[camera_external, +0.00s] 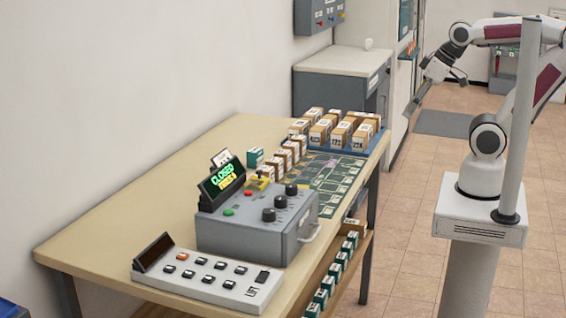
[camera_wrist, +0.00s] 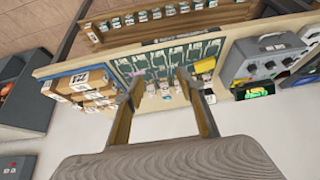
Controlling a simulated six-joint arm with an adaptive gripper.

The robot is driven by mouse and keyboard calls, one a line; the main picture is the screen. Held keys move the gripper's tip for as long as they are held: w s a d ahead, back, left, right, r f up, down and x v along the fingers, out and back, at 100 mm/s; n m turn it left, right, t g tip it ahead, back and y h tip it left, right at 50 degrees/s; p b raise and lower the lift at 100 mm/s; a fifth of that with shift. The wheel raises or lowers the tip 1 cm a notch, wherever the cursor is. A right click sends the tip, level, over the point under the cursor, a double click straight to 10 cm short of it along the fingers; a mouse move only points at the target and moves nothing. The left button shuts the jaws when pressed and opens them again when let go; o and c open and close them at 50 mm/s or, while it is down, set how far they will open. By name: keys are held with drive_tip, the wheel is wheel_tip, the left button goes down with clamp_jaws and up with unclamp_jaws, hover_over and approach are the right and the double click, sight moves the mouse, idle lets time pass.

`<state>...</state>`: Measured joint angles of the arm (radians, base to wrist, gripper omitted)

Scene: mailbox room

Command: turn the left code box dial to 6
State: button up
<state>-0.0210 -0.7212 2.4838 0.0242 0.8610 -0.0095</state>
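The grey code box (camera_external: 245,232) stands on the table. Three black dials run in a slanted row on its sloped top: the nearest dial (camera_external: 268,215), the middle dial (camera_external: 280,202) and the far dial (camera_external: 291,189). Their settings are too small to read. The code box also shows at the right of the wrist view (camera_wrist: 238,65), seen from above and turned around. My gripper (camera_wrist: 160,80) is open and empty, its two fingers apart. In the external view it hangs in the air beyond the table's far right end, well away from the dials.
A lit sign (camera_external: 222,181) reading "CLOSED" stands beside the box's panel. A button panel (camera_external: 207,279) lies in front. Cartons in a blue tray (camera_external: 319,146) and a green board (camera_external: 335,172) occupy the far table end. A grey cabinet (camera_external: 325,88) stands behind.

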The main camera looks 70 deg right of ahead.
drive_tip(key=w+a+r+t+y, duration=0.3)
drive_tip(key=w+a+r+t, duration=0.1)
drive_tip(key=w+a, duration=1.3)
drive_tip(key=w+a+r+t+y, duration=0.2)
drive_tip(key=w+a+r+t, duration=0.15)
drive_tip(key=w+a, duration=1.3)
drive_tip(key=m+t+h, duration=0.2)
drive_tip(key=t+h, duration=0.1)
drive_tip(key=h, duration=0.3)
hover_over(267, 213)
wheel_tip(267, 213, down, 16)
drive_tip(key=s+f+t+h, duration=0.1)
drive_tip(key=s+f+h, duration=0.1)
drive_tip(key=s+f, duration=0.4)
drive_tip(key=shift+s+f+h, duration=0.15)
drive_tip(key=shift+s+h, duration=0.15)
drive_tip(key=shift+s, duration=0.55)
